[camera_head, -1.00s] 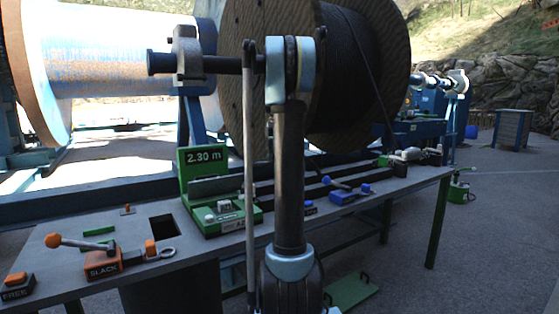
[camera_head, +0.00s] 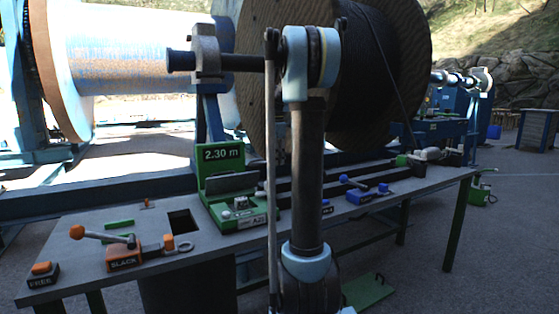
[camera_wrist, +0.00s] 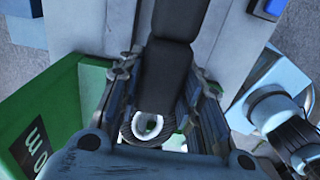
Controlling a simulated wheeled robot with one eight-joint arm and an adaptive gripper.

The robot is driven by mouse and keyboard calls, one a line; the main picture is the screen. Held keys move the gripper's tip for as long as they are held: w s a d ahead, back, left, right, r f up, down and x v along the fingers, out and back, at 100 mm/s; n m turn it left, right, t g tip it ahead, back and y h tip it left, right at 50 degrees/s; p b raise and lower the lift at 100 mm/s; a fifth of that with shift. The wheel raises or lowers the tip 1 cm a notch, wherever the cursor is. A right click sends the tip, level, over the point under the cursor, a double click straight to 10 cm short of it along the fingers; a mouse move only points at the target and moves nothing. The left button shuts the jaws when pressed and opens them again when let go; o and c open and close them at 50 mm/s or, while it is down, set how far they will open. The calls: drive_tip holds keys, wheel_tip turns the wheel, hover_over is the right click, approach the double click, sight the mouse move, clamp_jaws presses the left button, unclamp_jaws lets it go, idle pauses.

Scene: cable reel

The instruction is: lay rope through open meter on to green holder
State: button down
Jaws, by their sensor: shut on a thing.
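The green meter (camera_head: 238,207) stands on the bench with its lid up, reading 2.30 m. Its green side and part of the display show at the left of the wrist view (camera_wrist: 60,115). My gripper (camera_wrist: 162,125) is shut on a dark, jointed rope-like piece (camera_wrist: 168,75), beside the meter. A pale ring shows between the fingers; what it belongs to is unclear. In the head view my arm hides the gripper. Dark rope is wound on the wooden reel (camera_head: 385,75). A small green strip (camera_head: 119,223) lies on the bench; I cannot tell whether it is the holder.
An orange SLACK lever unit (camera_head: 126,257) and an orange FREE button (camera_head: 41,272) sit at the bench's left. A square hole (camera_head: 182,221) lies left of the meter. A blue clamp-like unit (camera_head: 366,193) stands to the right. Bare bench (camera_head: 75,255) shows at the left.

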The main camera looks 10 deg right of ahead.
drive_tip(key=shift+s+a, duration=2.7)
drive_tip(key=shift+a, duration=6.7)
drive_tip(key=shift+s+a, duration=2.7)
drive_tip(key=shift+a, duration=6.75)
drive_tip(key=shift+s+a, duration=2.7)
drive_tip(key=shift+a, duration=6.7)
drive_tip(key=shift+f, duration=8)
